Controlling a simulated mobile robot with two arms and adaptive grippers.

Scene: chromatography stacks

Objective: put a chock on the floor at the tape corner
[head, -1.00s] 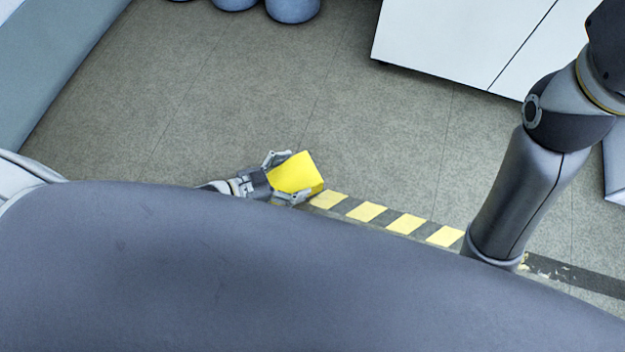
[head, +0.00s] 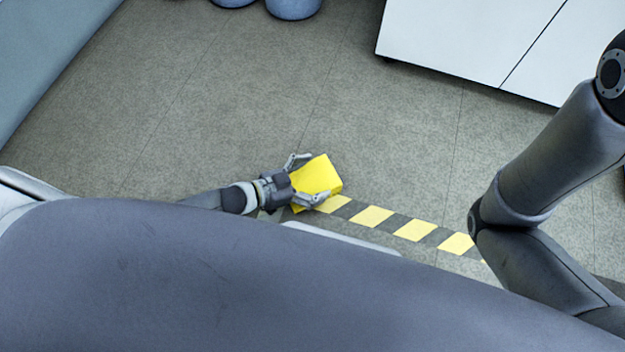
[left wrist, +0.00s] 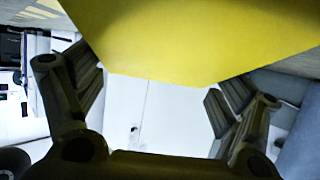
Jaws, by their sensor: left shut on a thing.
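The yellow chock (head: 318,177) is in my left gripper (head: 306,178), whose two fingers clasp its sides. In the left wrist view the chock (left wrist: 190,40) fills the upper middle, between the fingers (left wrist: 160,100). The striped yellow and dark floor tape (head: 393,225) runs from beside the chock to the lower right. The chock overlaps the tape's left end in the head view; I cannot tell whether it touches the floor. The tape corner is partly hidden by my gripper and body. My right gripper is not in view.
A white cabinet (head: 450,40) stands at the upper right. Blue-grey rounded objects (head: 293,8) stand at the top edge. A blue-grey surface (head: 50,60) borders the floor at the left. The grey floor (head: 230,110) beyond the chock is clear.

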